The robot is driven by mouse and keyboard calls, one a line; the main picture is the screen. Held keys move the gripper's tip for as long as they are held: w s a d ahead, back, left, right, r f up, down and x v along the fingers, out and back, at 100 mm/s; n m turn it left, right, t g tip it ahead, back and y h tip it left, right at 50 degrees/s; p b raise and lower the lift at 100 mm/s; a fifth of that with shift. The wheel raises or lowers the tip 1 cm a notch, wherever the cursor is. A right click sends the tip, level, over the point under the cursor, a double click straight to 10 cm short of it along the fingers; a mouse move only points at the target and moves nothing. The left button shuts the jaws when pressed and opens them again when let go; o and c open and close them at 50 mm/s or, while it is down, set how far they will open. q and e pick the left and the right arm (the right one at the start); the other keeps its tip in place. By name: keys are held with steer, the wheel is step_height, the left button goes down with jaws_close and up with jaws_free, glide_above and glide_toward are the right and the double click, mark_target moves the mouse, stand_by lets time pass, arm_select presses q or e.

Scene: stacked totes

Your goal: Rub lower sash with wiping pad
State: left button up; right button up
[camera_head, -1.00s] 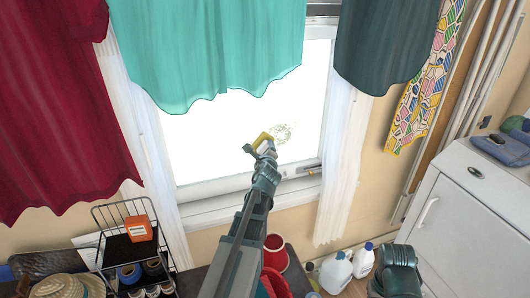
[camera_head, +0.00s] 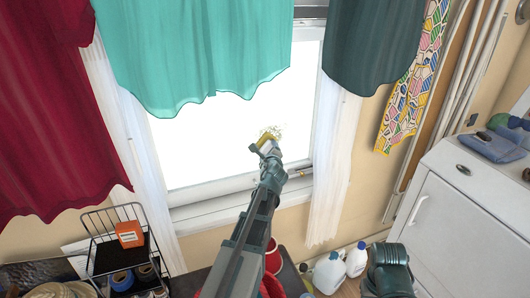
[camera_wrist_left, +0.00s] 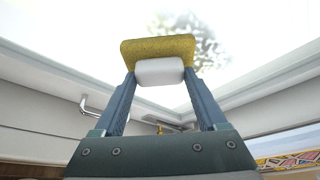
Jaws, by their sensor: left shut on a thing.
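The lower sash (camera_head: 205,150) is a bright white window pane in a white frame, below the hanging curtains. A speckled, brownish-green smudge (camera_head: 270,131) marks the glass at its right part; it also shows blurred in the left wrist view (camera_wrist_left: 195,38). My left gripper (camera_head: 264,150) is shut on the wiping pad (camera_head: 265,141), a yellow pad with a white grip. In the left wrist view the fingers hold the white grip, and the pad (camera_wrist_left: 157,48) lies just below and left of the smudge. I cannot tell whether it touches the glass. My right gripper is not clearly seen.
A teal curtain (camera_head: 190,50), a dark curtain (camera_head: 370,45) and white side drapes (camera_head: 331,165) hang around the window. A wire rack (camera_head: 118,245) stands lower left, white jugs (camera_head: 328,270) lower right, and a white cabinet (camera_head: 455,220) at right. A latch (camera_wrist_left: 90,107) sits on the frame.

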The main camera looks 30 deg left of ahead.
arm_select(q)
steer(key=shift+w+d, duration=0.65)
steer(key=shift+w, duration=0.2)
steer(key=shift+w, duration=0.1)
steer(key=shift+w+d, duration=1.2)
steer(key=shift+w+d, duration=0.55)
steer(key=shift+w, duration=0.15)
steer(key=shift+w+d, duration=0.5)
steer(key=shift+w, duration=0.2)
steer(key=shift+w+d+r+p, duration=0.95)
steer(key=shift+w+d, duration=0.25)
steer(key=shift+d, duration=0.05)
